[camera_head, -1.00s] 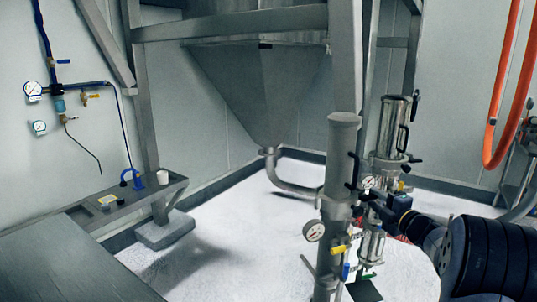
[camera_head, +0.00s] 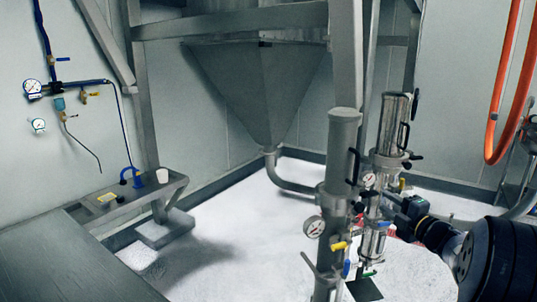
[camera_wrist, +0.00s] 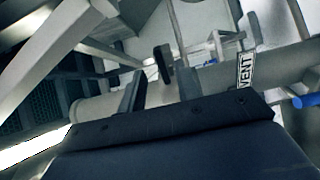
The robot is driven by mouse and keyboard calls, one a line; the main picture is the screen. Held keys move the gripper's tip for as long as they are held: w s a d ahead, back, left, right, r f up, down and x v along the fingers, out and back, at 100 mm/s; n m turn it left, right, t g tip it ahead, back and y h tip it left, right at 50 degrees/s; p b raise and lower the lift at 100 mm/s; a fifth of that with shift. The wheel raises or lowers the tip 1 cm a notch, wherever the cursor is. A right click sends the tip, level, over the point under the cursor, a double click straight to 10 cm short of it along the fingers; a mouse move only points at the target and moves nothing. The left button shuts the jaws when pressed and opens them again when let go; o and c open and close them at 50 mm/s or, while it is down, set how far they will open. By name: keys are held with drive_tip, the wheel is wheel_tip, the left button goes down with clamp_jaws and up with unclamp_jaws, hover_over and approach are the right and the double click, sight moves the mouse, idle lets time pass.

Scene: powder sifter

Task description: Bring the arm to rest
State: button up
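In the head view my gripper (camera_head: 388,210) is at the end of my dark arm, which comes in from the lower right. It is near the pipe assembly with the steel cylinder (camera_head: 390,125) and partly hidden among its fittings. In the wrist view two dark fingers of my gripper (camera_wrist: 160,88) stand apart, and I see nothing held between them. A grey pipe (camera_wrist: 210,78) with a "VENT" label (camera_wrist: 243,70) and a black handle (camera_wrist: 163,63) lie beyond the fingers.
A tall grey pipe (camera_head: 338,165) with a gauge (camera_head: 314,227) and valves stands left of my gripper. A large hopper (camera_head: 258,90) hangs behind in a metal frame. A bench (camera_head: 90,215) is at left. Orange hoses (camera_head: 503,80) hang at right. White floor (camera_head: 215,225) is clear in the middle.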

sight(376, 195)
drive_tip(key=p+x, duration=0.1)
drive_tip(key=x, duration=0.4)
drive_tip(key=shift+a, duration=0.1)
drive_tip(key=shift+n+b, duration=0.3)
drive_tip(key=shift+n, duration=0.3)
drive_tip(key=shift+s+r+n, duration=0.1)
drive_tip(key=shift+s+n, duration=0.05)
drive_tip(key=shift+n, duration=0.25)
drive_tip(key=n, duration=0.2)
drive_tip(key=n+b, duration=0.1)
drive_tip(key=n, duration=0.1)
drive_tip(key=shift+r, duration=0.3)
